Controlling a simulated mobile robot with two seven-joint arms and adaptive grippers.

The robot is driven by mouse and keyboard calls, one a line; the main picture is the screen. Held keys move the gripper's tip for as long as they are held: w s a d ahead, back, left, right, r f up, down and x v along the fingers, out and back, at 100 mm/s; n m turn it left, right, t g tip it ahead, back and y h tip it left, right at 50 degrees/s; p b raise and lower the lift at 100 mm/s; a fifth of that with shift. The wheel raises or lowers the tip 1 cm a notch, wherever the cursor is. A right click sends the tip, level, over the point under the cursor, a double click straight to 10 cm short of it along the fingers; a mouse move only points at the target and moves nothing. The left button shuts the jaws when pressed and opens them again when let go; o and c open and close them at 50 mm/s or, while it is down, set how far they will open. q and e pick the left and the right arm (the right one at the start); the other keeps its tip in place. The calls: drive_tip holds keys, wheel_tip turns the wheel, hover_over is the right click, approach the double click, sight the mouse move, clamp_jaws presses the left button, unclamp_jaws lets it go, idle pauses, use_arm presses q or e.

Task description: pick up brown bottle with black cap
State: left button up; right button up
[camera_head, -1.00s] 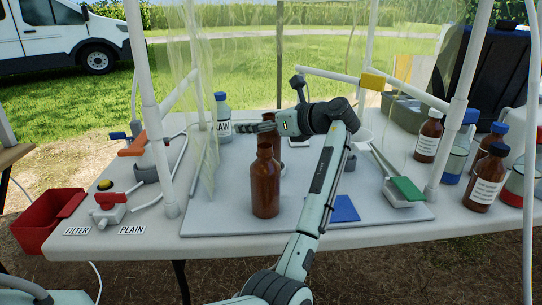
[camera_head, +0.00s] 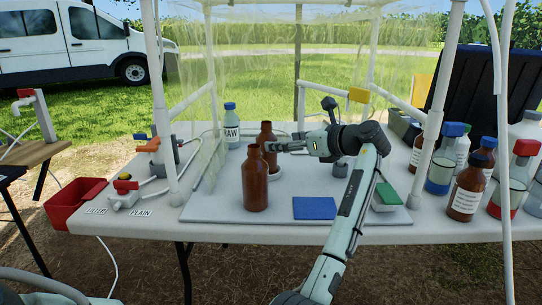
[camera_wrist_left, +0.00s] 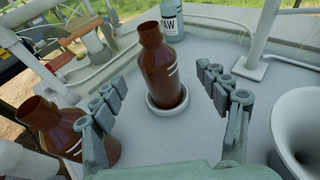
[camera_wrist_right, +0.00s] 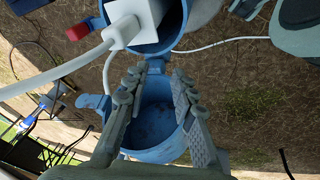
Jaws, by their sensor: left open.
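The brown bottle with a black cap (camera_head: 467,192) stands upright at the table's right side, with a white label. My left gripper (camera_head: 285,146) is far to its left, over the grey mat. It is open and empty, beside the farther of two uncapped brown bottles. In the left wrist view, my left gripper's fingers (camera_wrist_left: 160,95) stand apart on either side of that uncapped bottle (camera_wrist_left: 160,68), which stands in a white ring. The nearer uncapped bottle (camera_head: 255,180) shows at left there. My right gripper (camera_wrist_right: 158,72) appears only in its wrist view, fingers apart and empty above a blue bucket (camera_wrist_right: 155,120).
A blue-capped brown bottle (camera_head: 489,145) and a blue-capped jar (camera_head: 440,172) crowd the black-capped bottle. A white post (camera_head: 431,115) stands left of them. A blue pad (camera_head: 314,208) and a green-topped box (camera_head: 386,195) lie on the mat. A RAW bottle (camera_head: 231,128) stands at the back.

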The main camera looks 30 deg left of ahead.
sight(273, 139)
use_arm(q)
drive_tip(key=x, duration=0.7)
drive_tip(key=shift+a+r, duration=0.25)
drive_tip(key=shift+r, duration=0.05)
drive_tip(key=shift+s, duration=0.1)
drive_tip(key=shift+c, duration=0.6)
drive_tip(key=c, duration=1.5)
